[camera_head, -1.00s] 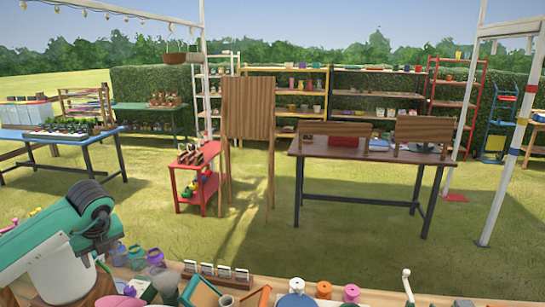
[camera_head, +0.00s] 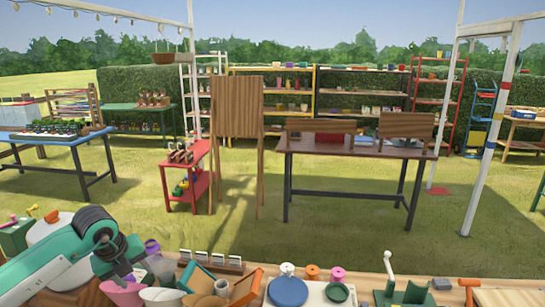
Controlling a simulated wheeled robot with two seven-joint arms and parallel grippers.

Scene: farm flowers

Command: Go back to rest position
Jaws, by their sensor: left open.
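My left arm comes in from the lower left in the head view, with teal and dark links. Its left gripper (camera_head: 136,278) points down over the left part of the near wooden bench (camera_head: 365,281). It is open, and nothing shows held in it. The fingertips are small and partly lost among the pots, so I cannot tell whether they touch anything. A pink pot (camera_head: 122,294) and a pale cup (camera_head: 162,297) are close beside the gripper. My right gripper is not in view.
Beyond is open grass (camera_head: 330,238), then a brown table (camera_head: 350,148) and a red cart (camera_head: 188,180).

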